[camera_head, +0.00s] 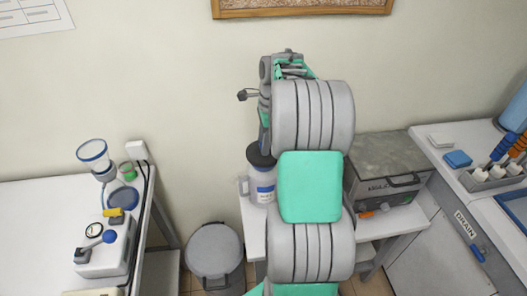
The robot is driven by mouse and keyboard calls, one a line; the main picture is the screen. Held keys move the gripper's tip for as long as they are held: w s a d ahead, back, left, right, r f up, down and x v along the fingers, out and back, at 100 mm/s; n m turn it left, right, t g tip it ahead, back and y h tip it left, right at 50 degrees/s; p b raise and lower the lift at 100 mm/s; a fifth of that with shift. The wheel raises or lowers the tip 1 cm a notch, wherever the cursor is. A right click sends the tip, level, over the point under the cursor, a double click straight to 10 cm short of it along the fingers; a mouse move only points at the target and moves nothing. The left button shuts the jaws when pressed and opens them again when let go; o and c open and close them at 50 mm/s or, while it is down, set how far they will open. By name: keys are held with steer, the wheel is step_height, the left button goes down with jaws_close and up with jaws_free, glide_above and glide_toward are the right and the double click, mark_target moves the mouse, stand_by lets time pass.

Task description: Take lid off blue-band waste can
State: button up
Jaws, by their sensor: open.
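A grey round bin with a flat grey lid (214,249) stands on the floor between the two tables. The lid is on it, and no blue band shows from this angle. A white jug-like can (263,187) with a side handle, a blue mark and a dark top stands on the middle table. I cannot tell for sure which is the blue-band waste can. My gripper (264,139) points down just above the white can's dark top. It is open, but my arm hides most of it. I cannot tell whether it touches the can.
A grey metal box with a handle (385,183) sits right of my arm. The left table (40,205) holds a small instrument, a funnel-like glass and cables. The right bench (470,180) has a blue sponge and a rack. A wall is close behind.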

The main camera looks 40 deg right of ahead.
jaws_close()
stand_by(0.5)
